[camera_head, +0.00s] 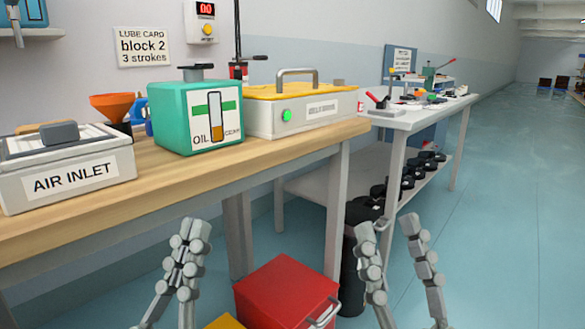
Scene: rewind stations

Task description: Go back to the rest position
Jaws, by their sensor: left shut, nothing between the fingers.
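My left gripper (191,230) shows at the lower middle left, in front of the wooden workbench (75,222). Its fingers are together and hold nothing. My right gripper (390,229) shows at the lower right of centre. Its two fingers stand apart with nothing visible between them. Both grippers point upward in the picture and appear clear of the bench. A red box (286,290) with a metal handle shows low between the two grippers.
On the bench are the AIR INLET box (66,183), a green OIL can (190,117), an orange funnel (112,106) and a yellow-topped case (300,110). A white table (405,122) with a lower shelf stands behind. Blue floor (510,210) is open at right.

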